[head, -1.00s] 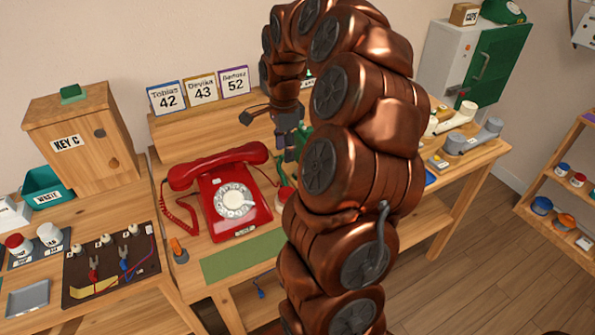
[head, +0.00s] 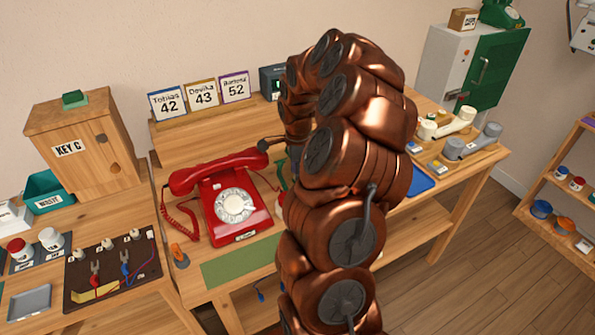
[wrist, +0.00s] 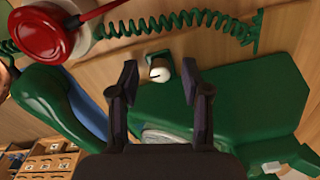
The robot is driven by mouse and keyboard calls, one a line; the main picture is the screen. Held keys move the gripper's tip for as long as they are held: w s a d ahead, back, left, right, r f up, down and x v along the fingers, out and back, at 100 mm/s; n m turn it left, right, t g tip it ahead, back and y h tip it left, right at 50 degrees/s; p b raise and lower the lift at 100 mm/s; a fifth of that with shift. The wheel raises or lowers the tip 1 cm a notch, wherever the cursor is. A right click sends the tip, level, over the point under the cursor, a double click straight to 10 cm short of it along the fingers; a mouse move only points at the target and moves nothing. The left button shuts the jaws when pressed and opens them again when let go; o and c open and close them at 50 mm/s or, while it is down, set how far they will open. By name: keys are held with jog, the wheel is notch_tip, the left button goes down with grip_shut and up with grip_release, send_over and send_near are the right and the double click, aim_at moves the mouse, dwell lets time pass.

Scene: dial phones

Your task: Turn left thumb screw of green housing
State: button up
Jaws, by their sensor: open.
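In the wrist view the green housing (wrist: 245,95) fills the middle and right. A small pale thumb screw (wrist: 159,70) with a dark patch sits at its upper edge. My gripper (wrist: 160,80) is open, one finger on each side of the screw in the picture. I cannot tell whether the fingers touch it. The housing's dial (wrist: 165,136) is partly hidden behind my gripper. A green handset (wrist: 55,105) lies at the left. In the head view my arm hides nearly all of the housing and my gripper.
A green coiled cord (wrist: 175,24) and a red and white round piece (wrist: 50,32) lie near the housing. The red phone (head: 232,205) stands left of my arm. A green mat (head: 238,262) lies in front of it. Pale and grey handsets (head: 470,140) lie at the right.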

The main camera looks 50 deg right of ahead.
jog(key=shift+c, duration=0.2)
grip_shut()
jog(key=shift+f+n+b, duration=0.1)
jog(key=shift+n+b, duration=0.2)
jog(key=shift+b, duration=0.1)
jog(key=shift+n+b, duration=1.6)
jog(key=shift+n, duration=0.2)
jog(key=n+b, duration=0.1)
jog(key=n, duration=0.2)
jog(key=shift+b, duration=0.3)
jog(key=shift+n+b, duration=0.45)
jog(key=shift+n, duration=1.25)
